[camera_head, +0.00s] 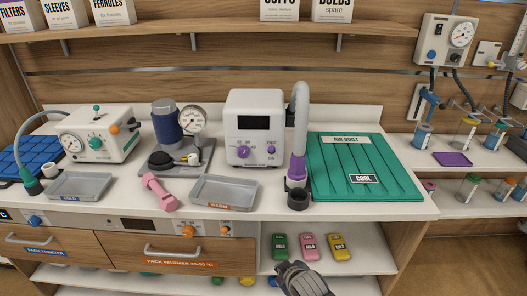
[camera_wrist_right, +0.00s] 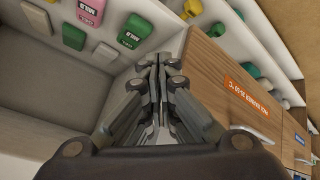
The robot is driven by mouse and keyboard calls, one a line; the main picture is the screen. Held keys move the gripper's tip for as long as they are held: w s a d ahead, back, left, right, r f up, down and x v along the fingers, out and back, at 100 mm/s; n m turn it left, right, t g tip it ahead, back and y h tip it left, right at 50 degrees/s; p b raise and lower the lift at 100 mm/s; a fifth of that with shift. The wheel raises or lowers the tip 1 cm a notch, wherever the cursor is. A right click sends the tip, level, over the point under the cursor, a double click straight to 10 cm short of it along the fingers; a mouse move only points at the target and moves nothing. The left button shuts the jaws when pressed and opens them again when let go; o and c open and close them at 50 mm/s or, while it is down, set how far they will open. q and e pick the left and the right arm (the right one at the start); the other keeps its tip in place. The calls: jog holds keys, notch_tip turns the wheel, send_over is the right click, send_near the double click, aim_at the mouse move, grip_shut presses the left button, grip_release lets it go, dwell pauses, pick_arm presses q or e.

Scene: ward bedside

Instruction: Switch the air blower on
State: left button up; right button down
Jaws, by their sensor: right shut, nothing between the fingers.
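The air blower (camera_head: 255,115) is a white box with a dark, blank display and a purple dial (camera_head: 244,152) on its front. It stands at the middle of the counter. A pale hose (camera_head: 300,115) with a purple end stands at its right, its tip at a black cup (camera_head: 298,199). My right gripper (camera_head: 292,269) is shut and empty, low in front of the counter and well below the blower. In the right wrist view its fingers (camera_wrist_right: 160,65) are together beside the wooden drawer front. The blower is not in that view. My left gripper is not in view.
A grey tray (camera_head: 224,191) lies in front of the blower, and a pink dumbbell (camera_head: 159,190) to its left. A green air quilt mat (camera_head: 345,150) lies to the right. Coloured packs (camera_head: 309,246) lie on the shelf below, near my right gripper.

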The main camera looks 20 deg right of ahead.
jog(key=w+a+r+n+t+b, duration=0.1)
jog(key=w+r+t, duration=0.3)
jog(key=r, duration=1.1)
jog(key=n+t, duration=0.3)
jog(key=t, duration=0.1)
send_near(272, 149)
jog(key=w+a+r, duration=0.1)
jog(key=a+r, duration=0.3)
jog(key=a, duration=0.1)
jog(key=shift+w+a+r, duration=0.3)
jog(key=shift+a, duration=0.05)
jog(key=shift+w, duration=0.1)
jog(key=w, duration=0.3)
jog(key=w+f, duration=0.1)
jog(key=w, duration=0.2)
jog(key=w+p, duration=0.1)
jog(key=w, duration=0.2)
jog(key=shift+w+f, duration=0.15)
jog(key=shift+f, duration=0.2)
jog(key=shift+s+d+f+p, duration=0.3)
jog(key=shift+d+f, duration=0.15)
jog(key=shift+d, duration=0.15)
jog(key=shift+s+d+f+p, duration=0.2)
jog(key=shift+d+f+p, duration=0.1)
jog(key=shift+d+f, duration=0.2)
jog(key=shift+s+d+f, duration=0.15)
jog(key=shift+s+d, duration=0.15)
jog(key=shift+d, duration=0.1)
jog(key=shift+f, duration=0.1)
jog(key=shift+w+a, duration=0.1)
